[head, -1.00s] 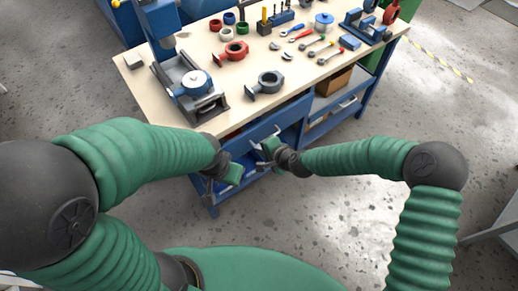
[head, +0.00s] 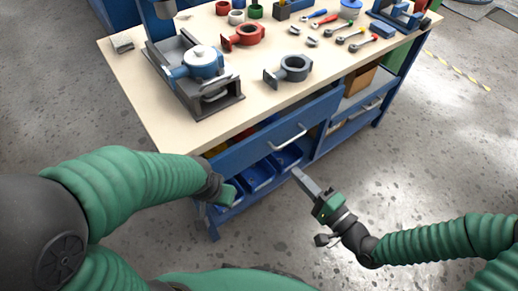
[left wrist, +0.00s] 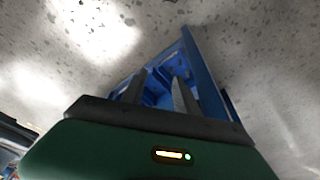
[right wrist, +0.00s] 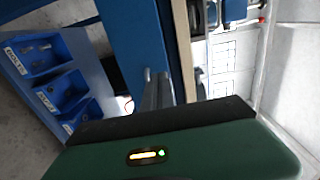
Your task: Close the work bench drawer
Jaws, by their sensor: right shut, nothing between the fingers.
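The work bench drawer (head: 270,142) has a blue front and a light bar handle (head: 289,138). It stands partly out, with yellow and red contents showing in a gap behind its front. My right gripper (head: 297,173) is shut and empty, below and to the right of the handle and apart from it. In the right wrist view its fingers (right wrist: 157,74) lie together before a blue panel (right wrist: 135,45). My left gripper (head: 229,194) is by the bins at the drawer's lower left, partly hidden by my arm. In the left wrist view its fingers (left wrist: 160,80) are apart and empty.
Blue bins (head: 258,177) sit on a shelf below the drawer. The bench top (head: 215,135) carries a drill press (head: 200,75), a grey ring part (head: 293,68), a red ring part (head: 243,36) and tools. The floor (head: 350,180) right of the bench is clear.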

